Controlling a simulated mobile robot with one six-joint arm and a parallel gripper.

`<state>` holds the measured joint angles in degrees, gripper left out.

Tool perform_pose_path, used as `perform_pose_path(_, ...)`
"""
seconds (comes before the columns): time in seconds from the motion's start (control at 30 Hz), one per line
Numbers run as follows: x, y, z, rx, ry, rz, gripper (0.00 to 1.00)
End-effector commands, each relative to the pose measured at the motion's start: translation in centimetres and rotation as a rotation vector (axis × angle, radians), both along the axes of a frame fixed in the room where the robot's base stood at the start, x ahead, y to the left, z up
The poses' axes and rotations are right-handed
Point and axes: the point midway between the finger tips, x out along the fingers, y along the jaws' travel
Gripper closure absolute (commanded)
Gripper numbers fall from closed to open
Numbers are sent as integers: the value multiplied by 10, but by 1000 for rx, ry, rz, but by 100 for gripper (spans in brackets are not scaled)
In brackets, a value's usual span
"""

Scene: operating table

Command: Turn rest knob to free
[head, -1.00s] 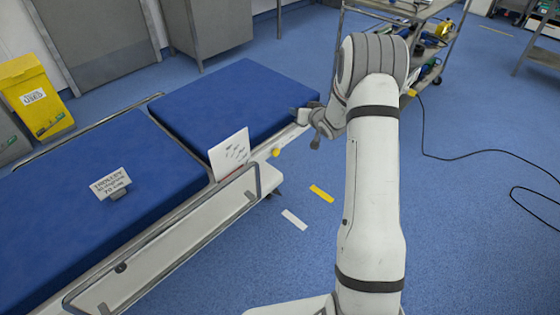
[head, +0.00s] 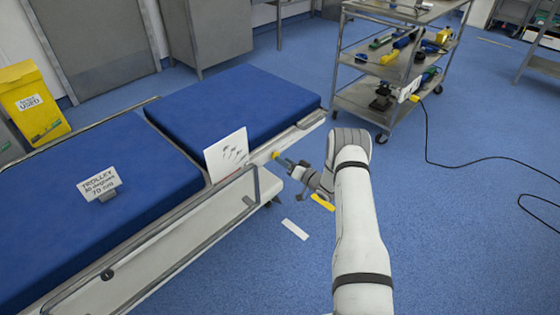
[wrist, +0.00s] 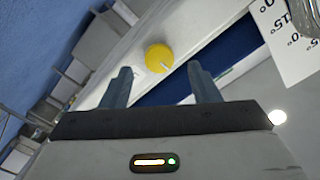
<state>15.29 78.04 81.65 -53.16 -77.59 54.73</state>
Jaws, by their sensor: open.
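The rest knob is a round yellow knob (wrist: 158,58) with a pale pointer mark, on the white side rail of the trolley. In the wrist view it shows between and beyond the fingertips of my gripper (wrist: 160,80), which is open and empty. In the head view the yellow knob (head: 275,155) is small, just right of the white card, and the tip of my gripper (head: 283,162) is close beside it. I cannot tell from these views whether a finger touches the knob.
The blue trolley mattress (head: 235,100) lies behind the rail. A white card (head: 228,155) stands left of the knob, and a metal side rail (head: 190,235) runs toward the front. A tool cart (head: 385,100) stands at the back right. The floor on the right is mostly clear.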

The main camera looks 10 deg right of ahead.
Motion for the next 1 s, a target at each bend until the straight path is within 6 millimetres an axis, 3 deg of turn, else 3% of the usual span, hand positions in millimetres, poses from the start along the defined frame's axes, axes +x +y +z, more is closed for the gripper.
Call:
perform_pose_path(0.2,20,15,-1,-1,0,1,45)
perform_pose_path(0.53,23,16,0,-1,2,-2,45)
perform_pose_path(1.0,23,16,0,-2,1,-2,83)
